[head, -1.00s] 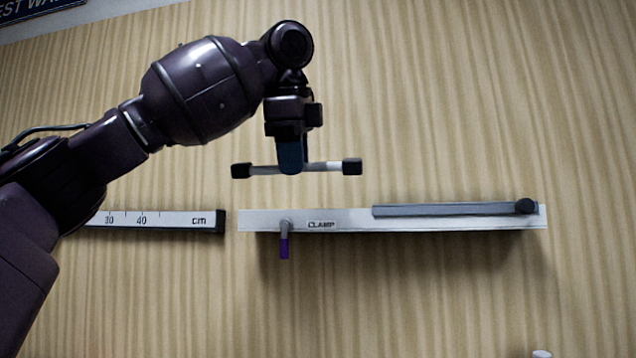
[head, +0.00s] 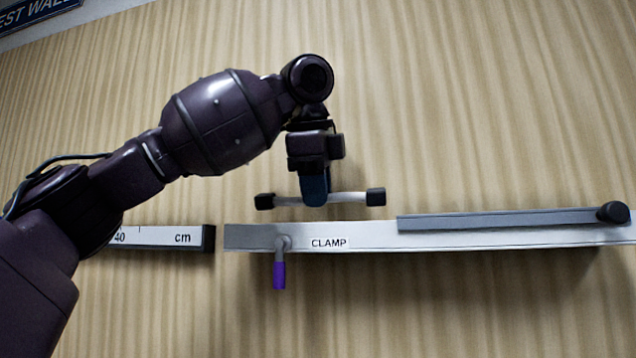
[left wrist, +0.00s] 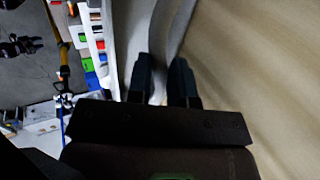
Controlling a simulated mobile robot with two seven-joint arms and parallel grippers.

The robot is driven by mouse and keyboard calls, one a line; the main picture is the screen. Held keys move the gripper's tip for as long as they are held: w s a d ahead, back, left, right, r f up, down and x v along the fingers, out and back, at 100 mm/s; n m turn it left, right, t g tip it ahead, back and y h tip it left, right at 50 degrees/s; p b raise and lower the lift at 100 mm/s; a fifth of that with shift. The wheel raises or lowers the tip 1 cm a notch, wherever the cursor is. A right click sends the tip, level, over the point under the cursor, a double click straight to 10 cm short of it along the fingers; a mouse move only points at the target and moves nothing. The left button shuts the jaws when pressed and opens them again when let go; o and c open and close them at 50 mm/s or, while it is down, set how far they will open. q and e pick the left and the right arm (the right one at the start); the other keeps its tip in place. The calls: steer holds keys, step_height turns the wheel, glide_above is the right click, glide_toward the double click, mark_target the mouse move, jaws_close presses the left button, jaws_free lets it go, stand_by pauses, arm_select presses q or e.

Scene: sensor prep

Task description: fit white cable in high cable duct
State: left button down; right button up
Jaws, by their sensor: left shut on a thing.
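The white cable (head: 346,198) is a short pale length with a black block on each end. My left gripper (head: 314,200) is shut on its middle and holds it roughly level. In the head view it shows just above the left half of the high cable duct (head: 365,236), a long pale channel on the wall. A gap shows between them; depth is hard to tell. A grey bar (head: 500,220) lies along the duct's right part. In the left wrist view my left gripper's dark fingers (left wrist: 162,88) have a pale strip between them. My right gripper is not in view.
A clamp lever with a purple handle (head: 279,274) hangs at the duct's left end, beside a CLAMP label (head: 329,243). A centimetre ruler (head: 160,237) is left of the duct. A dark knob (head: 613,212) sits at the bar's right end. The wall above is clear.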

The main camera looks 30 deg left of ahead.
mark_target(317, 230)
arm_select(q)
steer(key=shift+w+f+b, duration=0.15)
steer(key=shift+f+b, duration=0.55)
steer(key=shift+f, duration=1.6)
steer(key=shift+a+p, duration=0.1)
steer(key=shift+p, duration=0.5)
steer(key=shift+f, duration=0.55)
stand_by(0.5)
steer(key=c, duration=1.3)
jaws_free()
steer(key=o, duration=0.4)
steer(key=shift+w+f, duration=0.1)
steer(key=shift+w, duration=0.05)
steer(key=shift+c, duration=0.2)
steer(key=shift+f, duration=0.15)
steer(key=shift+c, duration=0.4)
